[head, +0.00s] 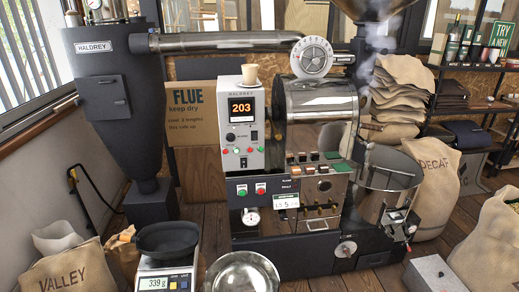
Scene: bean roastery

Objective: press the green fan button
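The roaster (315,110) stands in the middle, with a grey control box (243,120) on its left showing 203 in red. On the dark panel below the box are a green button (242,190) and a red button (260,188), side by side. Small red and green lights or buttons (240,150) line the lower part of the control box. No label that I can read says fan. My gripper is not in view.
A metal bowl (242,272) and a scale (168,279) bearing a black pan (167,238) stand in front of the roaster at lower left. A round cooling bin (388,185) juts out at right. A grey box (433,274) sits at lower right. A paper cup (250,74) tops the control box.

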